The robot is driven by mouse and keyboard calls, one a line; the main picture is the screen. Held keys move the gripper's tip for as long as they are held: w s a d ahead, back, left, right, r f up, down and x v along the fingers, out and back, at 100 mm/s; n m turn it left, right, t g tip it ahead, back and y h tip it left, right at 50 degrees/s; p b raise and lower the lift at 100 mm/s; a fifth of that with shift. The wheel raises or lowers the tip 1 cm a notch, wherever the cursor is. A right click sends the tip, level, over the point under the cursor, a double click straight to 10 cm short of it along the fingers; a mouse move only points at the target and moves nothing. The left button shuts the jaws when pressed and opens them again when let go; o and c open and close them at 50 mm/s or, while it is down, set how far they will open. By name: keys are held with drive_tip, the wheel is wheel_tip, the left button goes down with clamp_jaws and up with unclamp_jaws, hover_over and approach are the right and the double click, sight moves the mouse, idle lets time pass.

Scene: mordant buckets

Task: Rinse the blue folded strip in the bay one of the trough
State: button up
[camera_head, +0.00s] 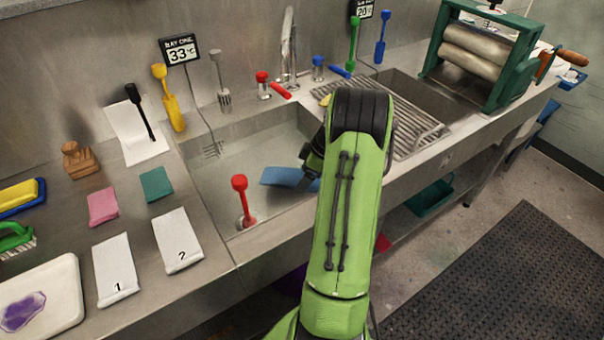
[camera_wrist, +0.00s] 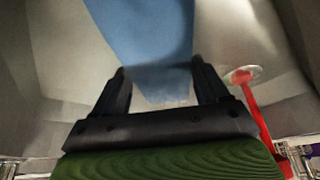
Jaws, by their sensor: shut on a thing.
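The blue folded strip (camera_head: 283,176) is in bay one (camera_head: 232,160), the left basin of the steel trough. It lies low in the basin, slanting out to the left of my gripper. My gripper (camera_wrist: 162,78) is shut on the strip, which shows between and beyond the two fingers in the wrist view (camera_wrist: 150,32). In the head view my green arm hides most of the gripper. The basin seems to hold clear water; how deep the strip sits in it I cannot tell.
A red-handled plug (camera_head: 241,200) stands in bay one near its front edge; it also shows in the wrist view (camera_wrist: 255,110). A display (camera_head: 180,50) reads 33. A drain rack (camera_head: 415,130) and green roller press (camera_head: 480,50) are right. Pink (camera_head: 103,207) and teal (camera_head: 156,184) pieces lie left.

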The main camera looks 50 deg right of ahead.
drive_tip(key=shift+w+a, duration=0.35)
drive_tip(key=shift+w, duration=0.4)
drive_tip(key=shift+s+d, duration=0.4)
drive_tip(key=shift+s, duration=0.35)
wheel_tip(320, 180, up, 11)
drive_tip(key=p, duration=0.7)
drive_tip(key=shift+f, duration=0.1)
